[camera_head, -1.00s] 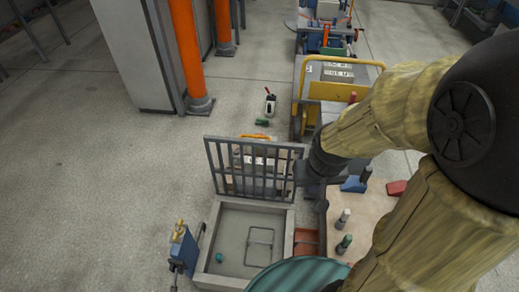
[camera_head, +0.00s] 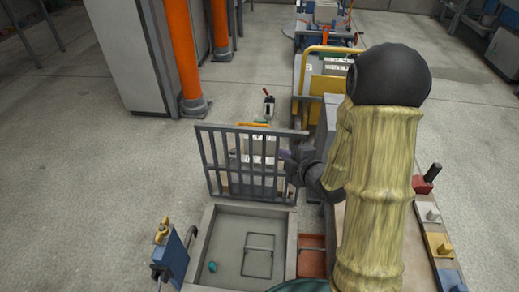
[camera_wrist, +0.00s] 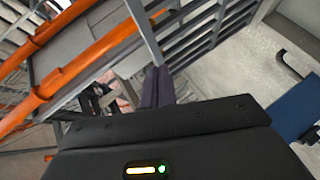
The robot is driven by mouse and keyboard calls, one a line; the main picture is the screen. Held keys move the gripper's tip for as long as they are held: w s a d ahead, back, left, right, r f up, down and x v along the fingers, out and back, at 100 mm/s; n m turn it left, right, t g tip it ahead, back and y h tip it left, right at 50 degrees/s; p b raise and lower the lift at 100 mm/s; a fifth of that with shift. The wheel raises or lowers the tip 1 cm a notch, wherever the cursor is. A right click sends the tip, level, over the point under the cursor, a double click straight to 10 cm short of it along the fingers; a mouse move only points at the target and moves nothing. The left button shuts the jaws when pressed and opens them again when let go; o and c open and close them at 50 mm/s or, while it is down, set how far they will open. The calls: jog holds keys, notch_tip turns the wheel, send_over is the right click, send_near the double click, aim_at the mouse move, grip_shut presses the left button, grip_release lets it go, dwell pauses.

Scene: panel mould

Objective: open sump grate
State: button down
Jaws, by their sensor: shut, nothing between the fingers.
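The sump grate (camera_head: 228,165), a grey barred panel, stands upright at the back edge of the square sump (camera_head: 219,240). The sump lies uncovered; a wire frame (camera_head: 258,256) and a small teal object (camera_head: 212,267) are inside it. My gripper (camera_head: 287,155) is at the right side of the grate, near its upper half. In the wrist view, my gripper's dark fingers (camera_wrist: 157,84) are together and empty, close to the grate's bars (camera_wrist: 193,38). Whether the fingers touch the bars I cannot tell.
A blue post with a brass tap (camera_head: 172,254) stands left of the sump. An orange-red tray (camera_head: 311,258) lies right of it. A yellow-railed cart (camera_head: 318,75) and orange pillars (camera_head: 181,50) stand behind. The floor at left is clear.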

jog(key=f+n+y+b, duration=0.1)
jog(key=a+f+n+t+y+b, duration=0.1)
jog(key=n, duration=0.1)
jog(key=a+f+n+t+y+b, duration=0.1)
jog(key=n+y, duration=0.1)
jog(key=shift+s, duration=0.25)
jog(key=shift+w, duration=0.1)
jog(key=b, duration=0.3)
send_near(251, 130)
jog(key=a, duration=0.4)
jog(key=w, duration=0.2)
jog(key=w+b, duration=0.1)
jog(key=w, duration=0.1)
jog(key=shift+w+d+f, duration=0.1)
jog(key=shift+d+f, duration=0.15)
jog(key=shift+d, duration=0.15)
jog(key=shift+w+d, duration=0.1)
jog(key=shift+w, duration=0.2)
jog(key=shift+d, duration=0.2)
jog(key=shift+s+a+r, duration=0.1)
jog(key=shift+a, duration=0.2)
